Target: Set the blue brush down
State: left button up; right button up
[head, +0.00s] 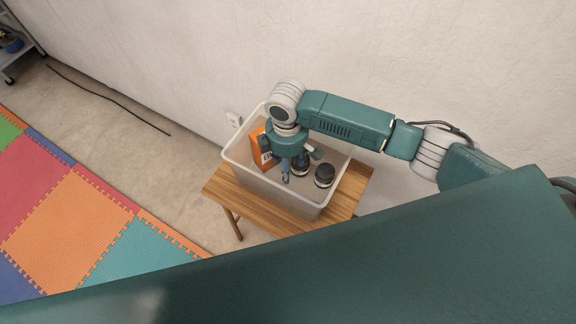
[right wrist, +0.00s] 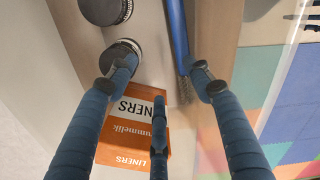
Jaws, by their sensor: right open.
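The blue brush (right wrist: 178,35) shows in the right wrist view as a long blue handle with dark bristles, lying along the inner side of the clear bin (head: 265,188). My right gripper (head: 297,168) is over and partly within the bin in the head view. In the right wrist view its fingers (right wrist: 162,88) are spread apart, with the brush's bristle end between them, close to the right finger. No finger closes on the brush. I cannot clearly make out the brush in the head view. My left gripper is not in view.
The bin also holds an orange liners box (head: 262,150) and two dark-lidded jars, one of them (head: 324,175) at the right. The bin stands on a small wooden table (head: 345,203) by the wall. Coloured floor mats (head: 70,225) lie to the left.

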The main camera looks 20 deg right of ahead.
notch_tip(320, 180, up, 12)
jog(key=shift+f+b, duration=0.2)
jog(key=shift+b, duration=0.25)
jog(key=shift+a+f, duration=0.1)
